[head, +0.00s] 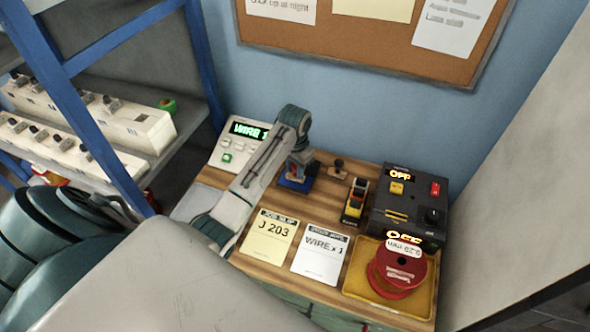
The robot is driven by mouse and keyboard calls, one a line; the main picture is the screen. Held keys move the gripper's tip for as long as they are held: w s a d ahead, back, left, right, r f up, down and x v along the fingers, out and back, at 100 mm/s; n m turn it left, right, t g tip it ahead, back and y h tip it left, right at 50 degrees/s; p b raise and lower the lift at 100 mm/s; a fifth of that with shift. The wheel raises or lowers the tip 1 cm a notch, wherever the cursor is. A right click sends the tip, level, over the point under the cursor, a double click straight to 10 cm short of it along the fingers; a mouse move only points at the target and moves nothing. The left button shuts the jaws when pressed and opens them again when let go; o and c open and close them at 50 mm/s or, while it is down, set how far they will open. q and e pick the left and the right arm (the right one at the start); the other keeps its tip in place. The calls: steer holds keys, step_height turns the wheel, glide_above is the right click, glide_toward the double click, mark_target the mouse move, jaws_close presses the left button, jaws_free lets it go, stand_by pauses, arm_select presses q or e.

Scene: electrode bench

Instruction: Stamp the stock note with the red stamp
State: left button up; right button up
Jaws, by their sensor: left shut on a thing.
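The white stock note (320,254), marked "WIRE x 1", lies flat at the front middle of the wooden bench. My left gripper (299,168) points down over the blue pad (297,184), behind the note. It is shut on the red stamp (292,171), which is mostly hidden by the gripper; only a bit of red shows. I cannot tell whether the stamp touches the pad. My right gripper is not in view.
A yellow job slip (268,238) lies left of the note. A red spool (397,272) sits in a yellow tray (430,300) at right. Behind are a dark-knobbed stamp (338,166), a small yellow-black item (355,201), a black device (408,205) and a display panel (232,145).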

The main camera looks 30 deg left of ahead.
arm_select(q)
steer(key=shift+r, duration=3.05)
